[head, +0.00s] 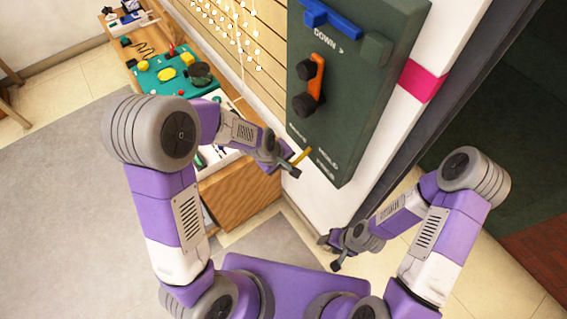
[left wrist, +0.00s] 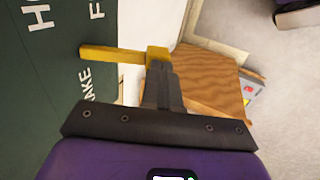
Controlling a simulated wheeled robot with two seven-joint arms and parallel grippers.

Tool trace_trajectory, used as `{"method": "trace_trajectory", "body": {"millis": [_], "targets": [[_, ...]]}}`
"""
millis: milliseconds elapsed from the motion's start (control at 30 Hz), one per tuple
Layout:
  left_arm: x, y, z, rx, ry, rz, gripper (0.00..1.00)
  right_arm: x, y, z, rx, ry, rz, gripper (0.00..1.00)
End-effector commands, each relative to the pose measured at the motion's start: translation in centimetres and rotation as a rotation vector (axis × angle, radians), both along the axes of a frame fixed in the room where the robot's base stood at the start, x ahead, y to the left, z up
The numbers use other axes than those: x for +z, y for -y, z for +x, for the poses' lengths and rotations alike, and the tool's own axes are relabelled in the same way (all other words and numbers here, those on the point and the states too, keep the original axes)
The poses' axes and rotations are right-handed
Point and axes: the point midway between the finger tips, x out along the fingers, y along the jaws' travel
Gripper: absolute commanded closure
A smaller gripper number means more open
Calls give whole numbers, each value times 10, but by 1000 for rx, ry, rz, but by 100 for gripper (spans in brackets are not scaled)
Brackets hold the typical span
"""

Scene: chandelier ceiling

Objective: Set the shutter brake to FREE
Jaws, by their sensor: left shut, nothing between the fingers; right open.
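The dark green control panel (head: 352,95) hangs on the wall, with lettering for BRAKE, HOLD and FREE near its lower edge. A short yellow lever (head: 301,156) sticks out there; it also shows in the left wrist view (left wrist: 115,54), with a thicker block at its outer end. Which label it points to I cannot tell. My left gripper (head: 292,171) is shut and empty at the lever's outer end. Its fingers (left wrist: 160,80) overlap that end in the left wrist view; contact is unclear. My right gripper (head: 335,257) is open and empty, low and right of the panel.
The panel also carries an orange lever (head: 317,78) with black knobs and a blue handle (head: 330,18) above it. A wooden bench (head: 240,190) with a green mat and tools stands left of the panel. A dark doorway (head: 490,110) is on the right.

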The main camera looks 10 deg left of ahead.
Motion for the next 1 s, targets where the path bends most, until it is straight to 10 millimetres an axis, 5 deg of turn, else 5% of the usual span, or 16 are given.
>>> {"method": "trace_trajectory", "body": {"millis": [267, 700, 1000], "targets": [[14, -3, -4, -4, -3, 1, 100, 13, 0, 0, 0, 0, 0, 47], [95, -28, -30, -11, 5, -2, 100, 56, 0, 0, 0, 0, 0, 47], [123, -40, -43, -11, 2, -1, 100, 68, 0, 0, 0, 0, 0, 47]]}}
